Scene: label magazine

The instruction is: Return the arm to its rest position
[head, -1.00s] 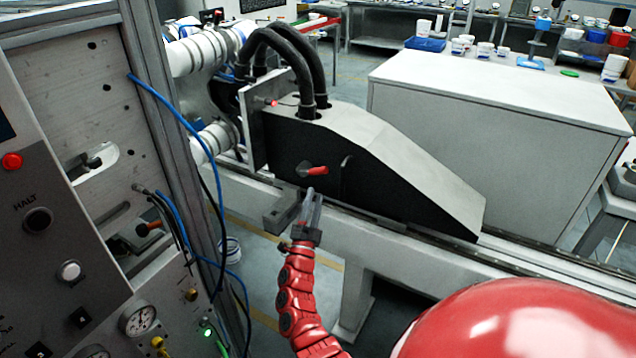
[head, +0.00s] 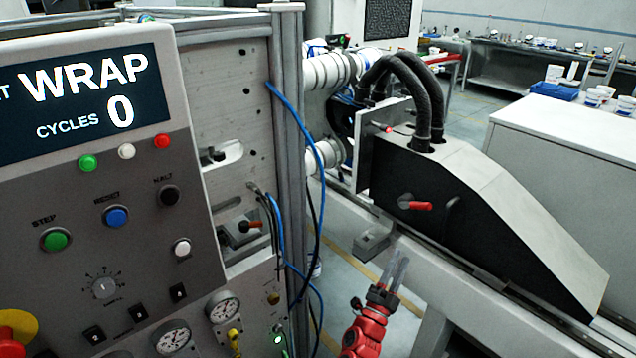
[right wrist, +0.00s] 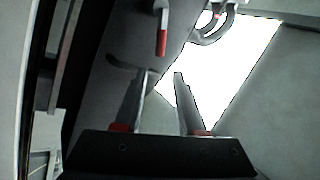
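My right gripper (head: 400,262) is on the red arm at the lower middle of the head view. It points up toward the black side of the grey sloped machine housing (head: 500,205). Its tips lie below the red lever (head: 420,206) and apart from it. In the right wrist view, the two fingers (right wrist: 165,78) stand apart with nothing between them. The red lever (right wrist: 162,30) is above and beyond them there. My left gripper is not in view.
A control panel (head: 110,270) with a WRAP screen (head: 85,90) fills the left. Blue cables (head: 303,125) hang along its frame. A rail (head: 460,285) runs below the housing. A white cabinet (head: 570,130) stands behind. Some floor shows left of the rail.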

